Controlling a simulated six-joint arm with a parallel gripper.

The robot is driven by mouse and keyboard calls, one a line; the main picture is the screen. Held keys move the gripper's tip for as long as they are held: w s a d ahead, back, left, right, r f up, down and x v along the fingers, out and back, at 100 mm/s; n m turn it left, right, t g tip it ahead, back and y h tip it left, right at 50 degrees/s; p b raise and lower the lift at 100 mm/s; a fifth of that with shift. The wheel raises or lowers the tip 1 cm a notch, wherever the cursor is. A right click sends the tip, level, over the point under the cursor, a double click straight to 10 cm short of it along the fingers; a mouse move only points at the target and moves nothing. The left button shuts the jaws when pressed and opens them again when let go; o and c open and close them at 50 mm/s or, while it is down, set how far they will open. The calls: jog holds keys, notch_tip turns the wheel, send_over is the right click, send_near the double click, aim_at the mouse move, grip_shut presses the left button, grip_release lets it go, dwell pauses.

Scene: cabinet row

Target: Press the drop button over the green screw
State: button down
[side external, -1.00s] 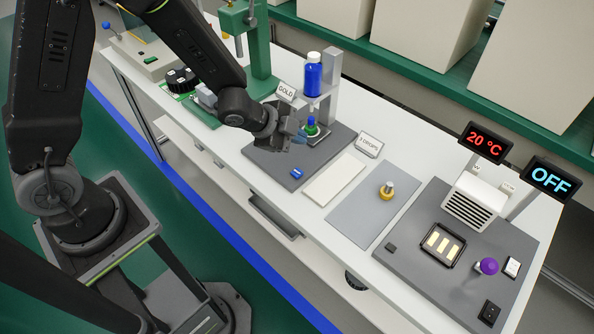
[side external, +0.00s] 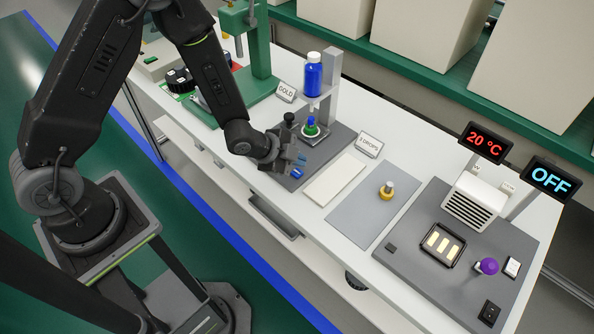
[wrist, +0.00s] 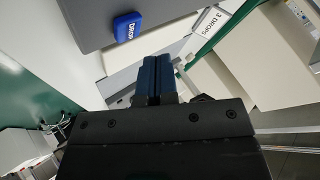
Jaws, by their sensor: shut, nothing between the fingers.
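The green screw (side external: 309,130) stands under the blue bottle (side external: 313,76) of the dispenser, with a small blue piece on top of it. The blue drop button (side external: 297,174) sits at the front of the dark dispenser base (side external: 322,155); in the wrist view the button (wrist: 127,26) reads "DROP". My gripper (side external: 300,160) is shut and empty, with its blue fingertips (wrist: 155,76) just behind and above the button in the side view. I cannot tell whether they touch it; in the wrist view they appear apart from it.
A "3 DROPS" sign (side external: 369,145) and a "GOLD" sign (side external: 286,92) stand near the dispenser. A white plate (side external: 336,180) and a grey mat with a gold screw (side external: 386,191) lie to the right. A green press (side external: 262,50) stands behind left.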

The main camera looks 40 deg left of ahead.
aim_at(297, 174)
jog(key=shift+f, duration=0.55)
dwell(1.7)
jog(key=shift+f, duration=0.4)
jog(key=shift+f, duration=0.45)
dwell(0.6)
jog(key=shift+r, duration=0.85)
jog(key=shift+r, duration=2.55)
